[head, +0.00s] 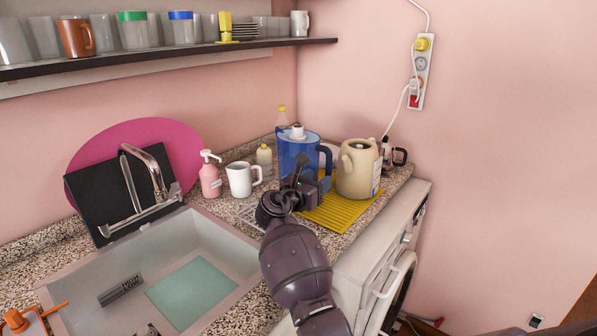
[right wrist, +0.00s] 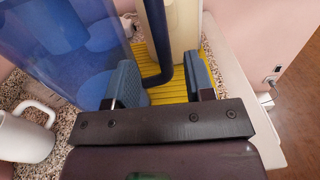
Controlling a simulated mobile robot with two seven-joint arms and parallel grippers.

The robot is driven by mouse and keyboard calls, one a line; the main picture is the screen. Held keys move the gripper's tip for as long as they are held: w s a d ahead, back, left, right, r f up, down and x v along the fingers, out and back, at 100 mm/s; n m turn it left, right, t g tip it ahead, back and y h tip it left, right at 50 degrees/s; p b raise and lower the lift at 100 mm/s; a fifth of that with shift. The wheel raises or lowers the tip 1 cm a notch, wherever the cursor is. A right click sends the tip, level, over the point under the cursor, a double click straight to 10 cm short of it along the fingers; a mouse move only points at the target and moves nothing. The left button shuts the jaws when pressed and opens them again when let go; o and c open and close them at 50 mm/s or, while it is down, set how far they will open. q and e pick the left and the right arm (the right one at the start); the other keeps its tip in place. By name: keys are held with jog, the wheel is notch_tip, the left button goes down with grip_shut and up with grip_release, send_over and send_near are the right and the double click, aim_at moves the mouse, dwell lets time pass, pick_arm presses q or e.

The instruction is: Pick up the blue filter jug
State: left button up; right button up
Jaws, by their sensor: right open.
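The blue filter jug (head: 297,147) is translucent with a white top, and it stands upright on the counter near the back corner. Its dark blue handle points right. In the right wrist view the jug body (right wrist: 62,45) fills the left side, and the handle (right wrist: 158,45) comes down between the two finger pads. My right gripper (head: 311,178) is at the jug's near side and hides its lower part. In the right wrist view the right gripper (right wrist: 164,84) is open, with a finger on each side of the handle and a gap visible. My left gripper is not in view.
A white mug (head: 240,180) and pink soap dispenser (head: 209,176) stand left. The sink (head: 215,240) is front left; a shelf (head: 170,55) runs above.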

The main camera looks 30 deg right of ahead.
aim_at(326, 174)
jog(key=x, duration=0.4)
jog(key=shift+d, duration=0.25)
jog(key=shift+c, duration=0.3)
grip_shut()
jog(key=shift+r, duration=0.1)
